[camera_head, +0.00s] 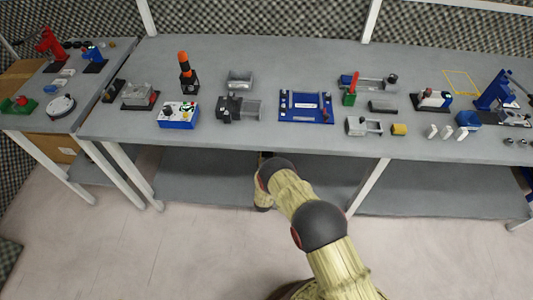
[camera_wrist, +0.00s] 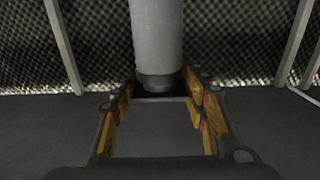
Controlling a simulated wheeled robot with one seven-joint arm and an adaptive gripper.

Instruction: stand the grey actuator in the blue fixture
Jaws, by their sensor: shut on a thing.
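In the wrist view, my gripper (camera_wrist: 161,92) is closed around the lower end of a grey cylinder with a dark end cap, which looks like the grey actuator (camera_wrist: 157,35). The actuator extends up out of the frame. In the head view, my gripper and the actuator are hidden behind my arm, near the table's front edge. A flat blue plate with a pale bar (camera_head: 305,106), likely the blue fixture, lies in the middle of the bench. A tall blue stand (camera_head: 495,91) is at the far right; I cannot tell for certain which is the fixture.
The grey bench (camera_head: 225,142) has a lower shelf (camera_head: 205,180) and white legs. A blue box with knobs (camera_head: 178,115), grey clamps (camera_head: 238,108) and a red-and-green part (camera_head: 350,90) stand around the plate. Bare bench lies in front of the plate.

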